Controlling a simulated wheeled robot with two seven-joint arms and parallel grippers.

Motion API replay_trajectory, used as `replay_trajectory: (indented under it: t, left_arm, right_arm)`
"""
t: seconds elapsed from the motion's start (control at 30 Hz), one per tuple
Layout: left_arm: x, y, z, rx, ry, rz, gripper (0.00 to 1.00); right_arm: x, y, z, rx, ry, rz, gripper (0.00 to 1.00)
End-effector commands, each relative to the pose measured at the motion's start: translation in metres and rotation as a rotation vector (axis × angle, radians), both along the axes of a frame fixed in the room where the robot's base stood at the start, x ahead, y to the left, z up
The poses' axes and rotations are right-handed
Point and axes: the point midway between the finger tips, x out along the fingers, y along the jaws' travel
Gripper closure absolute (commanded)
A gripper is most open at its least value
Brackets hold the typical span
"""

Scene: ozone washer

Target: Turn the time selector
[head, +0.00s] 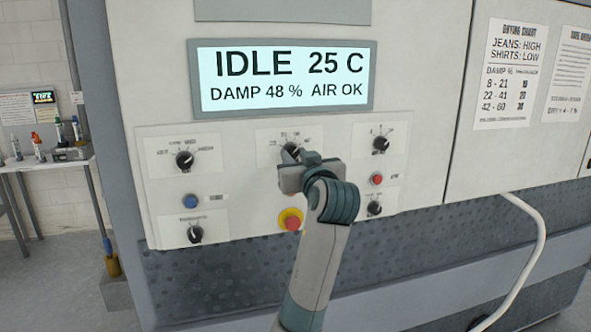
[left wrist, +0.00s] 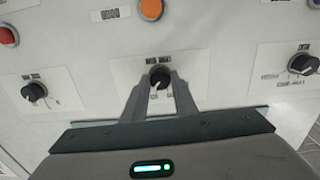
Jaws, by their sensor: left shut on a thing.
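The control panel has a top row of three black knobs. The middle knob (head: 290,150), with number marks above it, fits the time selector; its plate label is too small to read surely. My left gripper (head: 295,163) is at this knob and hides part of it. In the left wrist view the two fingers (left wrist: 160,88) stand on either side of the black knob (left wrist: 160,74), shut on it. The knob's exact pointer setting is hard to tell. My right gripper is not in view.
The display (head: 283,78) reads IDLE, 25 C, DAMP 48 %, AIR OK. Nearby are a left knob (head: 184,160), a right knob (head: 381,144), a blue button (head: 190,201), a red button (head: 376,179) and a yellow-ringed red button (head: 291,221). A drying chart (head: 507,75) hangs right.

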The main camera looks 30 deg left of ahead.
Motion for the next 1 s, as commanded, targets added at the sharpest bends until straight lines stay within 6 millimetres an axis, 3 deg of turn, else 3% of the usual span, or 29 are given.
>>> replay_trajectory:
  t: [0.03, 0.1, 0.4, 1.0]
  left_arm:
    - [0.0, -0.001, -0.007, -0.028, -0.031, -0.002, 0.96]
    - [0.001, -0.002, -0.007, -0.066, -0.075, -0.003, 0.96]
    - [0.001, -0.001, -0.004, -0.201, -0.234, -0.002, 0.96]
    - [0.0, -0.001, 0.001, -0.262, -0.309, 0.0, 0.96]
  right_arm:
    - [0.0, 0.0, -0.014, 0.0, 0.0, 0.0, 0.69]
    - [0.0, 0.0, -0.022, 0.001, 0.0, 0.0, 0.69]
    - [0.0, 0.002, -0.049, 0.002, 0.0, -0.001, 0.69]
    - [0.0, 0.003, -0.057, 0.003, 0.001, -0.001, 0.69]
